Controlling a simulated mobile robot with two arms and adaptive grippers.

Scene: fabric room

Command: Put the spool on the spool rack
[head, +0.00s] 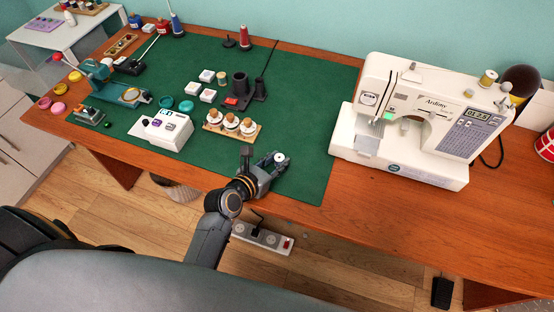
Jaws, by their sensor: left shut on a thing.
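My left gripper (277,164) is above the front part of the green mat, near the table's front edge. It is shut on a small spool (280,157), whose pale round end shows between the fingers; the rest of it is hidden. The spool rack (208,126), a light wooden board bearing a row of white spools with wooden tops, lies on the mat to the left of and behind the gripper. The held spool is apart from the rack. My right gripper is not in view.
A white sewing machine (440,110) stands to the right. Behind the rack are a black holder (239,88) and several small white boxes (207,76). A white box with coloured buttons (160,130) lies left of the rack. The mat (310,120) is clear right of the rack.

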